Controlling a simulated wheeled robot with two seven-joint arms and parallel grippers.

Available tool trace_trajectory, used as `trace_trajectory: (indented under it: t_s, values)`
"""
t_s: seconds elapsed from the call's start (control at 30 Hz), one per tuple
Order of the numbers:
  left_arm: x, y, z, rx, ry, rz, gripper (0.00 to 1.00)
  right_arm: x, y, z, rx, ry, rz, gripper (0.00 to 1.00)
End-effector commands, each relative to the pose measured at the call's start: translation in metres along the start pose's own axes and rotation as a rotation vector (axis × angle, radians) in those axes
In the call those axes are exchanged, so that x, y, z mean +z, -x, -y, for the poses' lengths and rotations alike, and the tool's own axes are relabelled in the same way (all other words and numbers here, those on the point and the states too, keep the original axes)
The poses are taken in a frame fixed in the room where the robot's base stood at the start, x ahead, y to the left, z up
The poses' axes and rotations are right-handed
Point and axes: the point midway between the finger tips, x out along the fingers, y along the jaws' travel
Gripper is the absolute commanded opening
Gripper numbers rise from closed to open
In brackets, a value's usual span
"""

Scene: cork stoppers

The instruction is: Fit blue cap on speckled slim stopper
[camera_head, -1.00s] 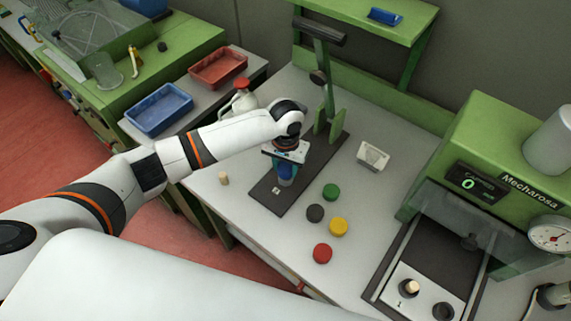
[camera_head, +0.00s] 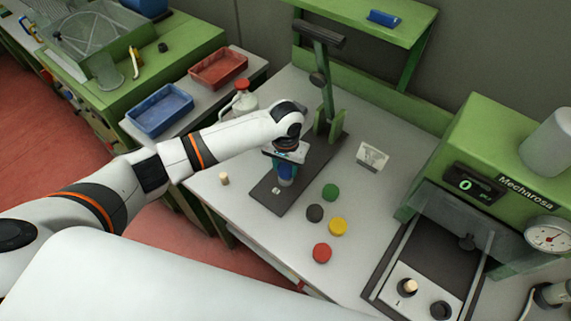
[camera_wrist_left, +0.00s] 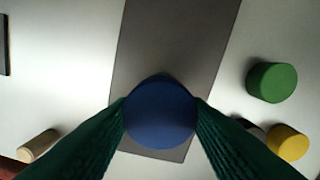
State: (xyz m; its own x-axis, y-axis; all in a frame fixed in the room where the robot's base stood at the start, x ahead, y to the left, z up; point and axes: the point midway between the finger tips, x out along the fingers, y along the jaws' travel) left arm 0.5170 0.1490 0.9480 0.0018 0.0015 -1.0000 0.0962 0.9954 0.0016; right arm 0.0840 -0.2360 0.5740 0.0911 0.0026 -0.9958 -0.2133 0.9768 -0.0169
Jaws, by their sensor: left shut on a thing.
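My left gripper (camera_head: 286,168) is over the dark mat, its fingers pointing down. In the left wrist view its two green fingers are shut on both sides of the round blue cap (camera_wrist_left: 160,112). A small pale shape shows just below the gripper in the head view; I cannot tell whether it is a stopper under the cap. A tan cork stopper (camera_head: 224,179) stands on the white table left of the mat. Another stopper (camera_head: 409,286) stands in the machine at the right. Speckles are too small to make out.
Green (camera_head: 330,192), dark grey (camera_head: 315,213), yellow (camera_head: 338,227) and red (camera_head: 322,253) caps lie right of the mat (camera_head: 262,193). A green lever stand (camera_head: 326,90) rises at the mat's far end.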

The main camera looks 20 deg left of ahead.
Motion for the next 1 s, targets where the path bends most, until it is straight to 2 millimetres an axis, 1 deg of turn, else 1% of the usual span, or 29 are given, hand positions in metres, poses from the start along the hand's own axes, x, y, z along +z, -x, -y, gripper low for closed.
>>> trace_trajectory:
  t_s: [0.37, 0.9, 0.93, 1.0]
  values:
    - [-0.0002, -0.001, 0.0002, 0.0, 0.0, -0.001, 0.21, 0.0001, -0.0002, 0.0002, 0.0, 0.0, 0.0, 0.41]
    - [-0.0004, -0.0088, 0.0006, -0.001, 0.0, -0.001, 0.21, 0.0002, -0.0001, 0.0001, 0.0, 0.0, 0.0, 0.41]
    - [-0.0003, -0.0085, 0.0006, -0.001, 0.0, -0.001, 0.47, 0.0002, -0.0001, 0.0001, 0.0, 0.0, 0.0, 0.41]
    - [-0.0003, -0.0084, 0.0005, -0.001, 0.0, -0.001, 0.58, 0.0002, -0.0001, 0.0001, 0.0, 0.0, 0.0, 0.41]
